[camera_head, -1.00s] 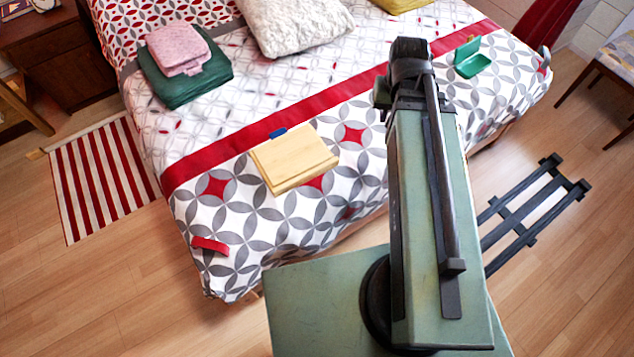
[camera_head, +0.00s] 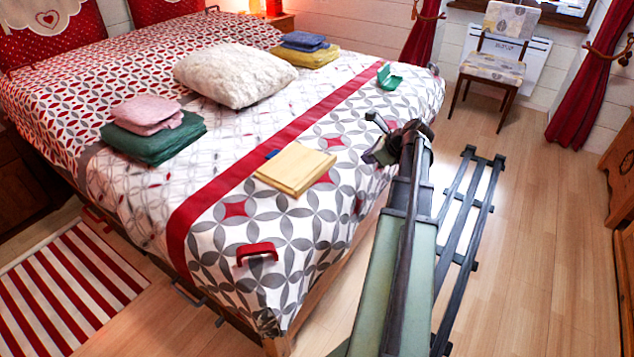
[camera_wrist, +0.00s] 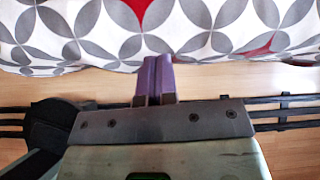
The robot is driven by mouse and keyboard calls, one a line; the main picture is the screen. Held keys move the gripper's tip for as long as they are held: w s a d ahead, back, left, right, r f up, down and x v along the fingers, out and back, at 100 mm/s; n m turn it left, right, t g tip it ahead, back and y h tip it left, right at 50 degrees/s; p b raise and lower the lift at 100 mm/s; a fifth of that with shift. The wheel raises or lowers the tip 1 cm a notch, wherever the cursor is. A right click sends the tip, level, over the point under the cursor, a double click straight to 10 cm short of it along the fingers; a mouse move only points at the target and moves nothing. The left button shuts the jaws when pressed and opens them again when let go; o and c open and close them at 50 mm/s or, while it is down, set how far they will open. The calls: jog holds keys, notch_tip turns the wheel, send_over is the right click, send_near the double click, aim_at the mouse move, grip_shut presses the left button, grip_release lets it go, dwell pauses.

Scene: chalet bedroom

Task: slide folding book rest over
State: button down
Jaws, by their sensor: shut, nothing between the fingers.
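A flat light-wood piece, seemingly the folded book rest (camera_head: 296,168), lies on the patterned bed (camera_head: 215,262) near its front edge. A small blue piece (camera_head: 271,154) shows at its far left edge. My gripper (camera_wrist: 157,62) shows in the wrist view with its two purple fingers shut together and nothing between them. It is in front of the bed's hanging cover, apart from the book rest. The book rest is not visible in the wrist view. In the head view my arm reaches toward the bed edge, to the right of the book rest.
A red handle-like object (camera_head: 257,252) is at the bed's near corner and a green one (camera_head: 389,78) near its far right. A white pillow (camera_head: 235,76), folded green cloth (camera_head: 150,140) and pink cloth (camera_head: 147,114) lie farther back. Bed space around the book rest is clear.

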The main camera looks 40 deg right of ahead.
aim_at(330, 164)
jog(key=shift+m, duration=0.9)
jog(key=b+x, duration=0.2)
jog(key=x, duration=0.1)
jog(key=b+x, duration=0.3)
jog(key=x, duration=0.1)
jog(key=d+b+x, duration=0.1)
jog(key=b+x, duration=0.1)
jog(key=x, duration=0.1)
jog(key=shift+f, duration=0.3)
jog(key=w, duration=0.2)
jog(key=w+a, duration=0.1)
jog(key=w, duration=0.1)
jog(key=shift+a+r, duration=0.1)
jog(key=shift+r, duration=0.15)
jog(key=shift+w, duration=0.15)
